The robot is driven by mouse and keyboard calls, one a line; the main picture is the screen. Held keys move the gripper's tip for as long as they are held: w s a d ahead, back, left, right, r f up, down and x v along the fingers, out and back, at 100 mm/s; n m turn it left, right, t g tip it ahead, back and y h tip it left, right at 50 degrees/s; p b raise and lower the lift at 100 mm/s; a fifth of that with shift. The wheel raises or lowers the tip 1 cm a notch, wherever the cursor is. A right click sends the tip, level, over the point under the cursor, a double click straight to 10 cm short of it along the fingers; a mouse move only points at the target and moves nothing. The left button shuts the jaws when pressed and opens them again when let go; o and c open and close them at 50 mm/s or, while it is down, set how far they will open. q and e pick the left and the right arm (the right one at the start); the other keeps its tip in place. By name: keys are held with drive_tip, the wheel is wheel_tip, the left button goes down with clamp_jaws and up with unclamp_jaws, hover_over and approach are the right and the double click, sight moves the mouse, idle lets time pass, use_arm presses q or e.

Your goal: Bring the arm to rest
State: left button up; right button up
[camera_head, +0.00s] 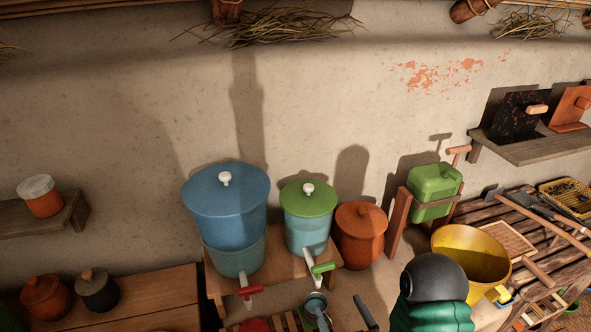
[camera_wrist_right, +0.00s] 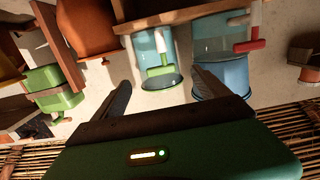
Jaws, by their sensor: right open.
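My right arm, with a black dome and green ribbed part, comes up from the bottom right of the head view. In the wrist view my right gripper (camera_wrist_right: 163,92) has its two dark fingers spread apart, with nothing between them. Beyond the fingers are the small dispenser with the green tap (camera_wrist_right: 158,50) and the large blue dispenser (camera_wrist_right: 222,75), in an upside-down view. In the head view these are the large blue dispenser (camera_head: 226,205) and the green-lidded dispenser (camera_head: 308,215). My left gripper is not in view.
The dispensers stand on a wooden bench beside a clay pot (camera_head: 360,235). A green canister (camera_head: 433,188) sits in a wooden stand. A yellow pot (camera_head: 475,258) is close to my right arm, by a slatted rack (camera_head: 487,212). Two jars (camera_head: 97,289) stand at left.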

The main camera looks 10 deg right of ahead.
drive_tip(key=s+d+r+m+g+h, duration=0.1)
drive_tip(key=s+d+m+g+h, duration=0.1)
drive_tip(key=s+g, duration=1.1)
drive_tip(key=shift+s+d+r+g+h, duration=0.2)
drive_tip(key=shift+d+g+h, duration=0.4)
drive_tip(key=shift+d, duration=0.45)
drive_tip(key=shift+w, duration=0.1)
drive_tip(key=shift+r, duration=0.1)
